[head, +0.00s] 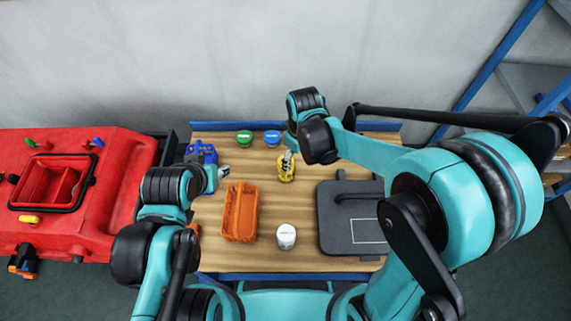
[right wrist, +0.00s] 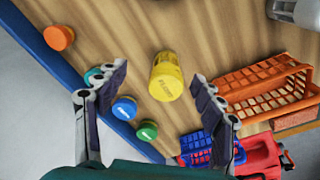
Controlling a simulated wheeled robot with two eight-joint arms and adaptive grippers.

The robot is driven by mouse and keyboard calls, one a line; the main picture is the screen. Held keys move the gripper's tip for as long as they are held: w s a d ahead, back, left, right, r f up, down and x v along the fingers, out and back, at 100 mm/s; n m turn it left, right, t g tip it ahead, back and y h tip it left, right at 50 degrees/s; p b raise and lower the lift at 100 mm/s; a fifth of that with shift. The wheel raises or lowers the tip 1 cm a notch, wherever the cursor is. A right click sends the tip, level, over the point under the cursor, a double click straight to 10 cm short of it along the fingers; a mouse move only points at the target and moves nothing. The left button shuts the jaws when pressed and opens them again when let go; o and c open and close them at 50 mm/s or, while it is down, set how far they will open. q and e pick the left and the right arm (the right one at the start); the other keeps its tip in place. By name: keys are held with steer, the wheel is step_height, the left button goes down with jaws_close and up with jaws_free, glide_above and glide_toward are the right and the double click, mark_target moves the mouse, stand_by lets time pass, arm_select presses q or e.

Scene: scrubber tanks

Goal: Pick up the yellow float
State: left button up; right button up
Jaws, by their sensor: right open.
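The yellow float (head: 286,170) is a short yellow cylinder with lettering, standing on the wooden table near its back middle. My right gripper (head: 290,153) is just above it and partly covers it in the head view. In the right wrist view the float (right wrist: 166,78) shows between the two spread fingers of the gripper (right wrist: 157,88), with gaps on both sides. The right gripper is open and empty. My left gripper (head: 222,171) is over the left part of the table, left of the float; its fingers are too small to judge.
Green (head: 244,137) and blue (head: 272,138) lidded pots stand behind the float. An orange basket (head: 240,212), blue crate (head: 203,152), white jar (head: 286,236) and dark grey case (head: 338,238) surround it. A red tank (head: 120,165) stands left of the table.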

steer(key=shift+w+a+f+n+g, duration=0.15)
steer(key=shift+a+f+n+g, duration=0.15)
steer(key=shift+a+f+n, duration=0.5)
steer(key=shift+a+f, duration=0.35)
steer(key=shift+f, duration=0.2)
steer(key=f, duration=0.2)
steer(key=f+b, duration=0.1)
steer(key=f, duration=0.2)
steer(key=w+a+f+b, duration=0.1)
steer(key=f, duration=0.1)
steer(key=shift+f, duration=0.3)
steer(key=c, duration=1.3)
